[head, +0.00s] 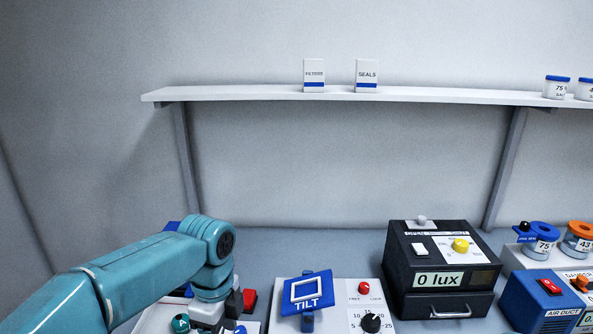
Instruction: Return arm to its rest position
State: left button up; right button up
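My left arm is teal and comes in from the lower left, bending down at a round joint. My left gripper (236,302) is low over the panel (155,319) at the lower left, beside a red part (249,301). The arm hides much of that panel, and I cannot tell whether the fingers are open or touch anything. My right arm and gripper are not in view.
Right of the gripper are the blue TILT plate (307,291) and a panel with a red button (364,288) and black knob (371,323). The dark 0 lux box (397,262) and blue AIR DUCT unit (531,304) stand further right. A wall shelf (230,93) holds small boxes and jars.

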pick_arm(q)
jog(key=s+d+f+n+h, duration=0.15)
jog(key=f+n, duration=0.25)
jog(key=f, duration=0.4)
jog(key=s+f+n+h, duration=0.1)
jog(key=s+f+n, duration=0.2)
jog(key=f, duration=0.6)
jog(key=s+d+f+n+h, duration=0.1)
jog(key=s+f+n, duration=0.25)
jog(key=f, duration=0.45)
jog(key=s+a+f+n, duration=0.1)
jog(key=s+f+n, duration=0.8)
jog(key=s+n, duration=0.3)
jog(key=shift+s+t+h, duration=0.35)
jog(key=shift+s+t, duration=0.05)
jog(key=shift+s, duration=0.25)
